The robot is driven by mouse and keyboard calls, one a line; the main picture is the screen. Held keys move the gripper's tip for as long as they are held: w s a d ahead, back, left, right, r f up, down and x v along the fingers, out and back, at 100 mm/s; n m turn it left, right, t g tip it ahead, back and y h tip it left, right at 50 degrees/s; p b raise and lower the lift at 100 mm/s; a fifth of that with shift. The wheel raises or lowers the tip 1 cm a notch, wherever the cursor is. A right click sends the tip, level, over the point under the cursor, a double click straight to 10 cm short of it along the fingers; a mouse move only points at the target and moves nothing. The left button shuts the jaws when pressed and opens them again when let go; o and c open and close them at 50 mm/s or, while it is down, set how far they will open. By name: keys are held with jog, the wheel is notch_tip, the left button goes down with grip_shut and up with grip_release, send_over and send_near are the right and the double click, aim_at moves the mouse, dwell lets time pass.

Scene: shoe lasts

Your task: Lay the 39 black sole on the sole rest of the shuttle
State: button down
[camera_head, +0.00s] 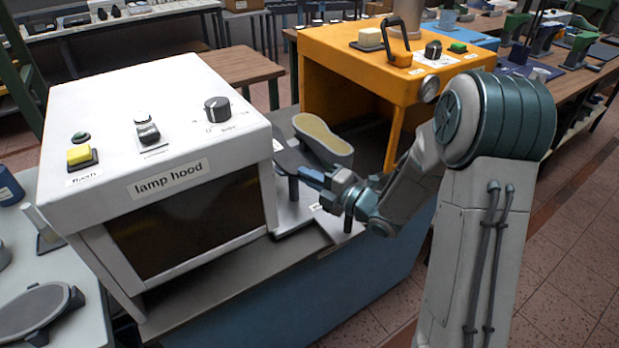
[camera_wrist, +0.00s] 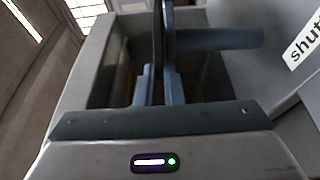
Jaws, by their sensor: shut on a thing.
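My gripper (camera_head: 312,177) reaches in from the right, between the white lamp hood and the orange machine. It is shut on a thin dark sole (camera_head: 288,157), which lies about level over the shuttle (camera_head: 300,217). In the wrist view the sole (camera_wrist: 158,30) shows edge-on as a dark strip between the fingers (camera_wrist: 158,88). A blue-grey post (camera_wrist: 215,40) stands close beside it; in the head view a short post (camera_head: 292,190) shows under the sole. I cannot tell whether the sole touches the rest. The size mark is not readable. A shuttle label (camera_wrist: 303,42) shows at right.
An upturned shoe with a pale yellow underside (camera_head: 323,135) stands just behind the sole. The white lamp hood (camera_head: 160,130) is close on the left, the orange machine (camera_head: 345,75) behind right. Little free room lies between them.

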jog(key=shift+f, duration=0.25)
jog(key=c, duration=0.9)
grip_release()
jog(key=shift+s+f, duration=0.15)
notch_tip(320, 180, up, 8)
jog(key=p, duration=0.2)
jog(key=shift+f, duration=0.2)
